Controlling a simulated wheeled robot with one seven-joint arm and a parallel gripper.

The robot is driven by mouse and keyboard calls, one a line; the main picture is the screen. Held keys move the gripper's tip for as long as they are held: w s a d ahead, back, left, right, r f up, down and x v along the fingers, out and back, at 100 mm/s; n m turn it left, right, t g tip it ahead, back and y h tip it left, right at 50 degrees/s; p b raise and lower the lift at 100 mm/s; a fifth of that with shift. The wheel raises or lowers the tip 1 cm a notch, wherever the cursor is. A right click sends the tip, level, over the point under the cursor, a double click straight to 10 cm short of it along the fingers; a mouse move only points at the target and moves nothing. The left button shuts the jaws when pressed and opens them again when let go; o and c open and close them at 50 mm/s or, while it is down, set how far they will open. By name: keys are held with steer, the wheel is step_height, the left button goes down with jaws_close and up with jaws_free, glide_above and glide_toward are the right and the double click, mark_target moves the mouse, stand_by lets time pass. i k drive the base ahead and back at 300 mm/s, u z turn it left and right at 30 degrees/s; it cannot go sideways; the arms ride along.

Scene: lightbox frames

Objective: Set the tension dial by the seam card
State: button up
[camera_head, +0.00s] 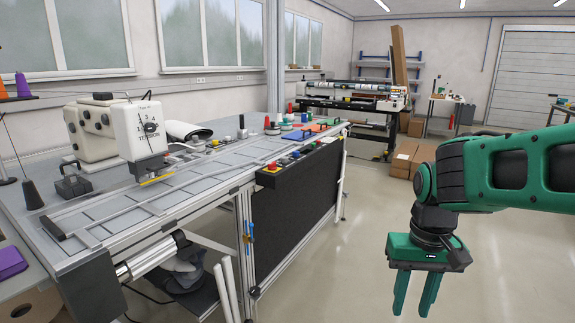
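The tension dial (150,127) is a small round dark knob on the front face of the white sewing machine head (137,120), at the left on the long grey table. Marks stand around it, too small to read. I cannot make out the seam card for certain. My gripper (413,307) is green and points down at the right, over the open floor and well apart from the machine. Its two fingers are apart with nothing between them.
The long table (120,215) has a dark front panel (295,195). A control box with coloured buttons (275,168) sits on its near edge. Cardboard boxes (408,158) stand on the floor behind my arm. The floor (340,280) between table and gripper is clear.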

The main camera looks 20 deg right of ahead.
mark_target(150, 128)
steer(key=z, duration=0.45)
steer(key=i, duration=0.85)
steer(key=z, duration=0.95)
steer(key=i, duration=2.3)
steer(key=u, duration=0.6)
steer(key=i, duration=0.95)
steer(key=u, duration=0.55)
steer(key=k, duration=0.5)
steer(key=u, duration=1.65)
